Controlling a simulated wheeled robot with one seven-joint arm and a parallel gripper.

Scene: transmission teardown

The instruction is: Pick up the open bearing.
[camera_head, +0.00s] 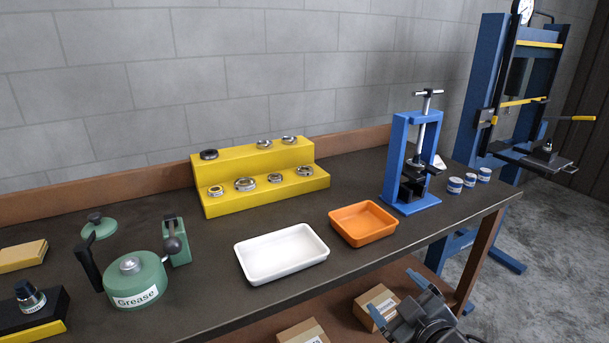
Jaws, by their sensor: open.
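A yellow two-step stand (255,164) at the back of the workbench holds several bearings. The upper step has a dark-faced bearing (208,154) at the left and two silver ones, a middle bearing (263,144) and a right bearing (288,140). The lower step has several silver ring-shaped bearings, among them one (245,184) left of centre and one (304,171) at the right end. They are too small to tell which is the open bearing. My gripper (395,297) is open and empty, low at the bottom right, in front of the bench and far from the stand.
A white tray (242,254) and an orange tray (336,225), both empty, sit before the stand. A blue press (395,160) and several small tins (454,185) stand right. A green grease pot (150,280) is left. Cardboard boxes (372,303) lie on the lower shelf.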

